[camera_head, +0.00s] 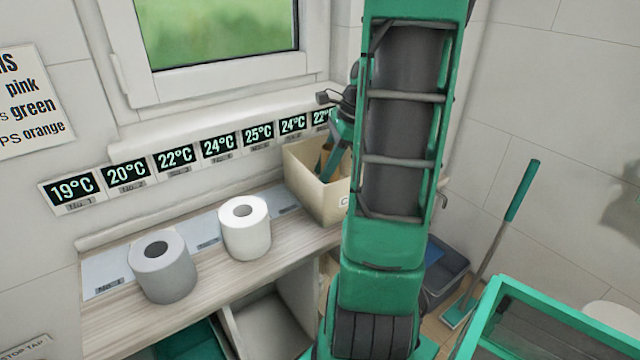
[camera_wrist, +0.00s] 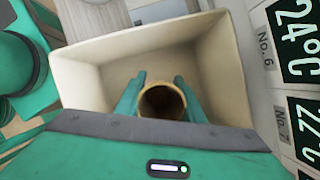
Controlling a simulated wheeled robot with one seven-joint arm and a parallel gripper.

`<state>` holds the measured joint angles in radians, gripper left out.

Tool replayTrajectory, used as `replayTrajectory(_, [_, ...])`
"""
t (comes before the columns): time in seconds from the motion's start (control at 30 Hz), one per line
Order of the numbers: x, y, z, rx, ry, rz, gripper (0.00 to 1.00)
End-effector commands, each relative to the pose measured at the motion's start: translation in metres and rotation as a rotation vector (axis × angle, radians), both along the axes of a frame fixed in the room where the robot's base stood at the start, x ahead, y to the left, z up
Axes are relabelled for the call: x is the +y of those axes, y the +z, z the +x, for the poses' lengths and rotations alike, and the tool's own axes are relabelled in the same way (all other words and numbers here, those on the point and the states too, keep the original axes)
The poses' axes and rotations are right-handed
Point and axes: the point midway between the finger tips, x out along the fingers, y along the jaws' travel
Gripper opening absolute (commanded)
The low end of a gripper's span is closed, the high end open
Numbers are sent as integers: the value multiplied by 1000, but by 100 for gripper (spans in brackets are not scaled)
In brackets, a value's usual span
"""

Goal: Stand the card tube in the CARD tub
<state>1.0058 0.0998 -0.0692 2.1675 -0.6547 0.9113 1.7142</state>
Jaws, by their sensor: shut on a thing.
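The card tube (camera_wrist: 163,101) shows in the wrist view as a brown hollow ring, seen from its open end. My gripper (camera_wrist: 160,90) is shut on it, with one green finger on each side. The cream tub (camera_wrist: 215,68) surrounds the tube and fingers in this view; the tube points down into it. Whether the tube touches the tub's floor cannot be told. In the head view the tub (camera_head: 308,170) stands at the right end of the shelf, and my gripper (camera_head: 328,165) reaches into its opening. My arm hides the tub's right side and most of its label.
A grey roll (camera_head: 163,272) and a white roll (camera_head: 244,228) stand on the wooden shelf (camera_head: 120,325) left of the tub. Temperature displays (camera_head: 175,160) line the wall behind. A window sill (camera_head: 220,115) juts out above. A grey bin (camera_head: 446,265) stands at right.

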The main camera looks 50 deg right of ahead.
Motion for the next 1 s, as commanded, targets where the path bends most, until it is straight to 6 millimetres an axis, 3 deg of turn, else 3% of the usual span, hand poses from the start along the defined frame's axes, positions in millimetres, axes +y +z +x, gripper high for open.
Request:
replayTrajectory(0.4, [3,-40,1,2,2,2,14])
replayTrajectory(0.77, [2,-44,1,0,4,0,14])
replayTrajectory(0.8, [2,-44,1,0,4,0,44])
replayTrajectory(0.83, [2,-44,1,0,4,0,52])
replayTrajectory(1.0, [2,-44,1,0,4,0,54])
